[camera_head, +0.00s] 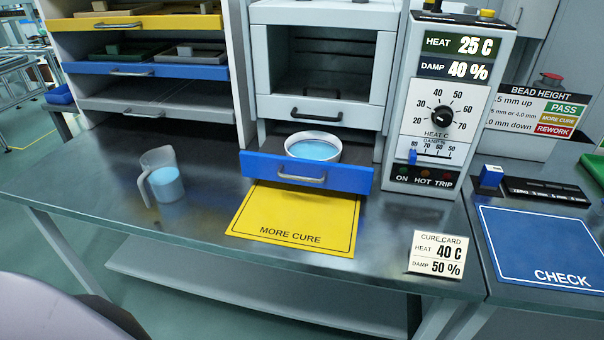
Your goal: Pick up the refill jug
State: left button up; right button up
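The refill jug (163,179) is a clear jug holding light blue liquid. It stands upright on the metal bench top at the left, with its handle on its left side. Nothing touches it. Neither of my grippers is in view. A pale rounded shape at the bottom left corner looks like part of my own arm or body.
A blue drawer (262,168) under the cabinet is pulled out and holds a white bowl (313,149) of blue liquid. Right of the jug lie a yellow MORE CURE mat (270,212) and a cure card (437,254). A tray rack (240,75) stands behind the jug.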

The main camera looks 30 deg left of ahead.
aim_at(160, 166)
jog(key=u, duration=1.75)
